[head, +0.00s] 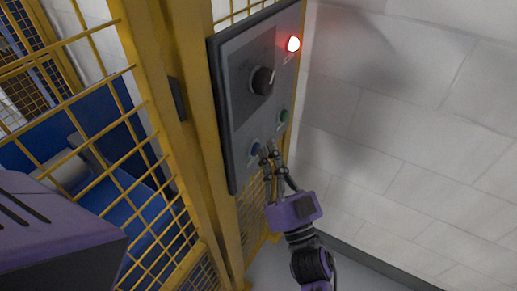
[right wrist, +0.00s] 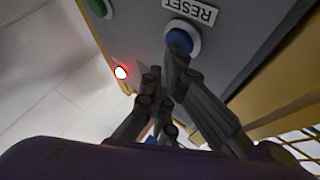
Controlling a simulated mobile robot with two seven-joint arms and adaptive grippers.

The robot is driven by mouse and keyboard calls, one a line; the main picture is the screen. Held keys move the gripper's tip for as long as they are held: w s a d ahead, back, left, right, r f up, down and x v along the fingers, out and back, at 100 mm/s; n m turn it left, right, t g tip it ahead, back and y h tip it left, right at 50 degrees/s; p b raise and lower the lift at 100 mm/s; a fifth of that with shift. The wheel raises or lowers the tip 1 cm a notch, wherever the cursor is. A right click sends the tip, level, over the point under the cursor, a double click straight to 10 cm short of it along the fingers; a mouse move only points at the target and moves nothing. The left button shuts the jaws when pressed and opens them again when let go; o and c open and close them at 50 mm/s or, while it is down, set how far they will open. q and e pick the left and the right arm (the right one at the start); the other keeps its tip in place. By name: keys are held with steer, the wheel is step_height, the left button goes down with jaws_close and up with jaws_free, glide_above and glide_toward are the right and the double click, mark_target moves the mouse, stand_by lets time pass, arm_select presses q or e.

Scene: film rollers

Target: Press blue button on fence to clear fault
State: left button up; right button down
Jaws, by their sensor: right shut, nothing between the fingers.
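The blue button (head: 255,148) is at the lower left of a grey control panel (head: 240,140) on the yellow fence. In the right wrist view the blue button (right wrist: 184,30) sits in a pale ring beside a RESET label (right wrist: 190,11). My right gripper (head: 269,150) is shut and empty, its fingertips at the panel just right of the blue button in the head view. In the right wrist view a fingertip overlaps the button's lower edge; I cannot tell whether it touches. My left gripper is not in view.
A red lamp (head: 293,44) is lit at the panel's top right. A black knob (head: 262,81) and a green button (head: 283,116) are also on the panel. Yellow fence mesh (head: 150,165) stands to the left; a white block wall (head: 410,130) is to the right.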

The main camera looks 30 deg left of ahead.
steer(key=shift+a, duration=0.15)
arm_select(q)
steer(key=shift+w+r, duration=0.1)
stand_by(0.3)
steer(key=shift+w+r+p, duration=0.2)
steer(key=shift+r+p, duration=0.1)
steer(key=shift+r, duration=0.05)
arm_select(e)
steer(key=shift+d, duration=0.9)
steer(key=shift+d, duration=0.1)
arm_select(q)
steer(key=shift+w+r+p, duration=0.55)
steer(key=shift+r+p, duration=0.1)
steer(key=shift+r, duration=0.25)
arm_select(e)
steer(key=d, duration=0.4)
steer(key=shift+s+d, duration=0.1)
steer(key=shift+d, duration=0.3)
